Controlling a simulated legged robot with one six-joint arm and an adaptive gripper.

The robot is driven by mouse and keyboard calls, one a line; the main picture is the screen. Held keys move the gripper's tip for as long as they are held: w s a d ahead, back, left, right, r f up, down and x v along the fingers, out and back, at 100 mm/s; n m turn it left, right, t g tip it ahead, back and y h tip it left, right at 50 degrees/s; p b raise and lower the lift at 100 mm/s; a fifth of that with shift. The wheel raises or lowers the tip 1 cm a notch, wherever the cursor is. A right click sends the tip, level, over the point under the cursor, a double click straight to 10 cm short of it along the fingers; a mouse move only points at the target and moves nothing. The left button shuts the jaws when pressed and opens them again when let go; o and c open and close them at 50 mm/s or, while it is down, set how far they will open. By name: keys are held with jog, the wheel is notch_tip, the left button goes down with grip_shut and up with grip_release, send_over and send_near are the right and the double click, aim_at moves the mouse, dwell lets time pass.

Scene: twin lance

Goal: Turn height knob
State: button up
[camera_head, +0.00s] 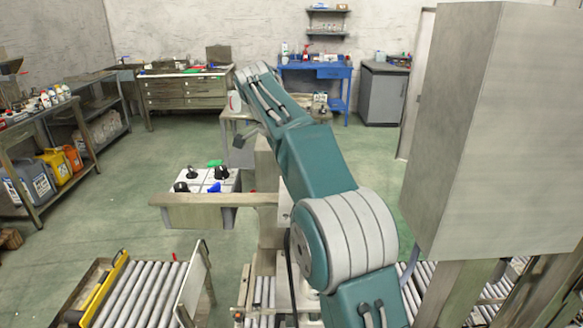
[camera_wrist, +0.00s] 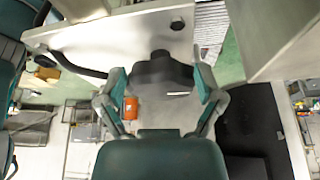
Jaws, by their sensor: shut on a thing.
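In the wrist view my gripper (camera_wrist: 161,78) has its two teal fingers closed in on either side of a black knob-like part (camera_wrist: 163,68). This part sits against a pale grey surface (camera_wrist: 110,38), and a short white mark shows at its lower right. I cannot read any label that names it as the height knob. In the head view my arm reaches forward across the middle, and I cannot make out the fingertips. A white control box (camera_head: 205,180) stands left of my arm, with several black knobs, a green control (camera_head: 215,163) and a blue control (camera_head: 214,187) on top.
A large grey cabinet (camera_head: 490,130) stands close on the right. Roller conveyors (camera_head: 140,295) lie at the front left. A shelf (camera_head: 50,120) with jugs is at the far left. A blue table (camera_head: 320,70) is at the back. Green floor is clear left of the box.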

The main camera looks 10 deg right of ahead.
jog(key=shift+w+d+f+m+g, duration=0.1)
jog(key=shift+w+d+m+g, duration=0.1)
jog(key=shift+m, duration=0.35)
jog(key=shift+w+d+f+m+g, duration=0.1)
jog(key=shift+m+g, duration=0.1)
jog(key=shift+m, duration=0.35)
jog(key=o, duration=0.9)
jog(key=shift+c, duration=0.2)
jog(key=shift+d+r, duration=0.1)
jog(key=shift+d, duration=0.1)
jog(key=shift+s+a, duration=0.1)
jog(key=shift+a, duration=0.2)
